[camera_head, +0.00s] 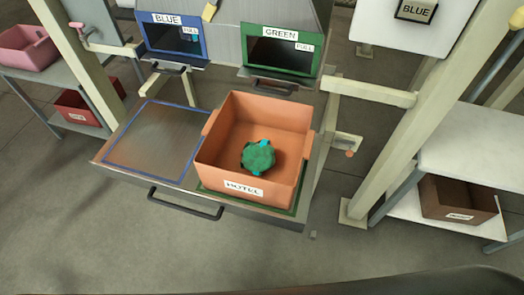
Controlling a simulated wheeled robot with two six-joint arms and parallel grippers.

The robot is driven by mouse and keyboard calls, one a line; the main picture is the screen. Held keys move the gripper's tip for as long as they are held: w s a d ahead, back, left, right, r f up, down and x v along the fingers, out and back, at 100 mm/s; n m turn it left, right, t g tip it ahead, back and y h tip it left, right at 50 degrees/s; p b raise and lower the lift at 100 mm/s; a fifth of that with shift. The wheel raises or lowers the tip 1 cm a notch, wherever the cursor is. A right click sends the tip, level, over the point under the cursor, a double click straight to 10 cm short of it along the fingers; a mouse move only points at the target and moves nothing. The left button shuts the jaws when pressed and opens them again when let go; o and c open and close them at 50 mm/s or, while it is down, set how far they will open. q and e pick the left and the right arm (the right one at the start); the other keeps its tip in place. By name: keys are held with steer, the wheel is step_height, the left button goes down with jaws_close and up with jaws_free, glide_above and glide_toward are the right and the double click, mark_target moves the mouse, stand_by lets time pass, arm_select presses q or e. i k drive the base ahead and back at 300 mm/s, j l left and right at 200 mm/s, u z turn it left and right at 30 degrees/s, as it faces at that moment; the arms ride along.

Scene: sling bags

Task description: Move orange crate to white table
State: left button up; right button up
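The orange crate (213,165) sits on the green-outlined right part of a metal shelf with a front handle. Its front label reads "HOTEL". A green bundle with blue parts (258,156) lies inside it. White table surfaces show at the right: an upper white top (475,140) and a lower white shelf (405,207) beneath it. Another white surface (375,25) shows at the top right, with a sign reading "BLUE". I cannot tell which of these is the task's white table. Neither of my grippers is in view.
The blue-outlined left part of the metal shelf (150,140) is empty. Blue (175,38) and green (281,52) framed openings stand behind. A brown crate (455,200) is on the lower right shelf. Pink (27,46) and red (88,108) crates are at left. Beige posts (405,110) flank the shelf.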

mark_target(504, 143)
steer(key=l+u, duration=0.25)
steer(key=l, duration=0.3)
steer(key=k+l+u, duration=0.1)
steer(key=l+u, duration=0.2)
steer(key=l, duration=0.2)
steer(key=k+l+u, duration=0.25)
steer(key=l, duration=0.25)
steer(key=i, duration=0.1)
